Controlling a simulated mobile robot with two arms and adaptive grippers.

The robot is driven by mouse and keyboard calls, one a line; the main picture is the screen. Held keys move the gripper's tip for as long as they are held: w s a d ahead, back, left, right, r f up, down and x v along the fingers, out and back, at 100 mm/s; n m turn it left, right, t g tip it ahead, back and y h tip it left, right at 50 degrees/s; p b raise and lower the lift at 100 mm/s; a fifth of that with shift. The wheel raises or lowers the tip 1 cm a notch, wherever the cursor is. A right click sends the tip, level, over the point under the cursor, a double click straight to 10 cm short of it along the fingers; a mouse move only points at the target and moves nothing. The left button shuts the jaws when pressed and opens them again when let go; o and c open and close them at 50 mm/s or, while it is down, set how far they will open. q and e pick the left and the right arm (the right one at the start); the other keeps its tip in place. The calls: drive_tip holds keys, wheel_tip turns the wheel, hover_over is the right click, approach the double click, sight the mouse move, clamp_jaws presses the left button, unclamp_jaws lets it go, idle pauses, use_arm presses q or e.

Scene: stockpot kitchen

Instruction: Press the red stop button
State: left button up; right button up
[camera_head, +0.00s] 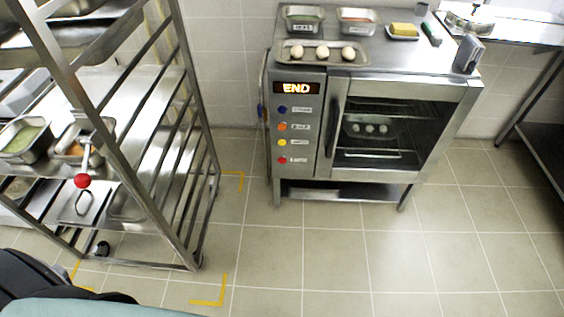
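The red stop button (282,160) is the lowest of a column of coloured buttons on the left panel of the steel oven (310,130). Blue, orange and yellow buttons sit above it. A lit display (297,88) at the top of the panel reads END. The label beside the red button is too small to read surely. The oven's glass door (385,130) looks closed, with a tray of round items dimly visible inside. Neither of my grippers is in view.
A steel rack (150,130) with trays and a red-knobbed handle (83,181) stands at left. Containers and a tray of round items (322,52) sit on the oven. A steel table (520,30) stands at right. Tiled floor (330,255) before the oven is clear.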

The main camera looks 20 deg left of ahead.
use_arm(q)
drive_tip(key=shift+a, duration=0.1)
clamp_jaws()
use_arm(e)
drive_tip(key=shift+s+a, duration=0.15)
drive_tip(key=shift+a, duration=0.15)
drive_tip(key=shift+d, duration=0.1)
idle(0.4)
